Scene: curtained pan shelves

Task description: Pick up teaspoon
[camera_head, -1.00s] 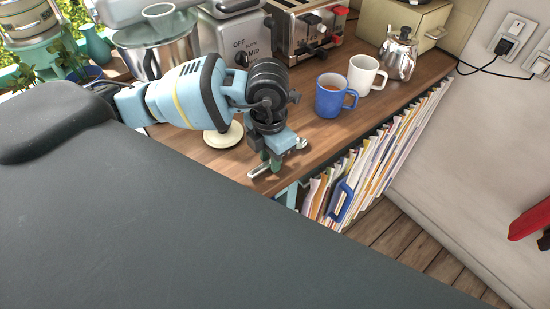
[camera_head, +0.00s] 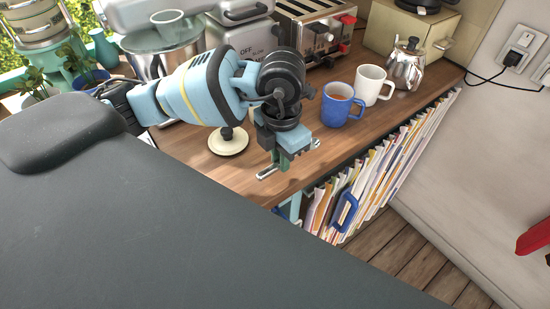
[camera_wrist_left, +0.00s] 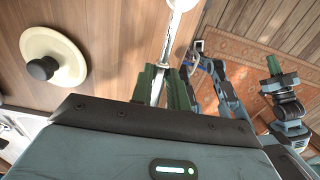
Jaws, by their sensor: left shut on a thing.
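The silver teaspoon (camera_head: 267,173) shows near the front edge of the wooden counter in the head view. My left gripper (camera_head: 283,160) is shut on it, with its green fingers around the handle. In the left wrist view the teaspoon (camera_wrist_left: 179,12) runs from the top edge down between the green fingers (camera_wrist_left: 166,85). I cannot tell how far it is above the counter. My right gripper (camera_wrist_left: 274,68) seems to show at the right of the left wrist view, over the floor, too small to tell its opening.
A cream lid (camera_head: 228,143) with a dark knob lies beside my left gripper. A blue mug (camera_head: 336,110), a white mug (camera_head: 371,82) and a metal kettle (camera_head: 407,66) stand to the right. Files (camera_head: 375,175) fill the shelf below. A toaster (camera_head: 310,35) stands behind.

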